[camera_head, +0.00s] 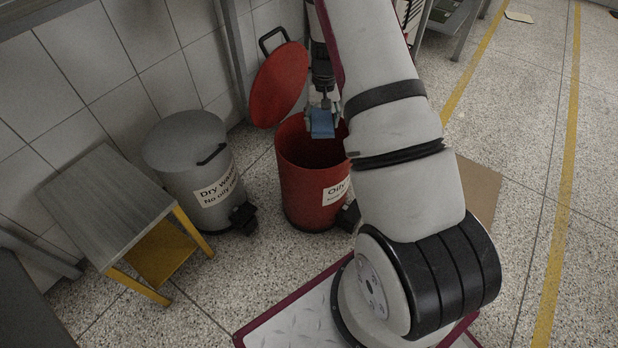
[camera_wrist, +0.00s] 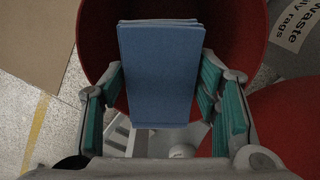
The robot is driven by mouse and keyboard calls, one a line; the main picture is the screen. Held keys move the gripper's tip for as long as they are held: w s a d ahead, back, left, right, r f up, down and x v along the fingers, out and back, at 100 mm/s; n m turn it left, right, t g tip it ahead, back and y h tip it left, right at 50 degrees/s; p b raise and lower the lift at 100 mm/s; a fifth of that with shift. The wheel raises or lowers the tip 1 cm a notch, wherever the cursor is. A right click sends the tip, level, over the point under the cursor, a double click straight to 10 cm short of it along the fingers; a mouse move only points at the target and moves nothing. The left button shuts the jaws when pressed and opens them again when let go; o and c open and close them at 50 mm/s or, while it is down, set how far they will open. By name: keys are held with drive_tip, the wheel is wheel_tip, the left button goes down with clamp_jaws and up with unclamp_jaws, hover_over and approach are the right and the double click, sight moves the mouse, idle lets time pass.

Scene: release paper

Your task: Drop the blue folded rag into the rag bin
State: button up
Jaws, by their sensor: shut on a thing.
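The blue folded rag (camera_head: 322,123) is held by my gripper (camera_head: 322,104) over the open mouth of the red rag bin (camera_head: 309,190). In the wrist view the blue rag (camera_wrist: 160,70) fills the space between the fingers of my gripper (camera_wrist: 160,95), with the red bin's wall (camera_wrist: 95,40) around and below it. The bin's red lid (camera_head: 279,84) stands raised behind it. Part of the bin and its label are hidden behind my arm.
A grey lidded bin (camera_head: 203,180) labelled "Dry waste" stands left of the red bin. A small grey-topped table with yellow legs (camera_head: 108,205) is further left. A tiled wall (camera_head: 85,60) is behind. Open speckled floor (camera_head: 510,110) lies at right.

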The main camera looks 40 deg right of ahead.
wheel_tip(320, 180, down, 6)
drive_tip(key=b, duration=0.3)
drive_tip(key=shift+b, duration=0.35)
drive_tip(key=o, duration=1.1)
drive_tip(key=shift+r, duration=0.15)
wheel_tip(320, 180, up, 12)
drive_tip(key=shift+f, duration=0.1)
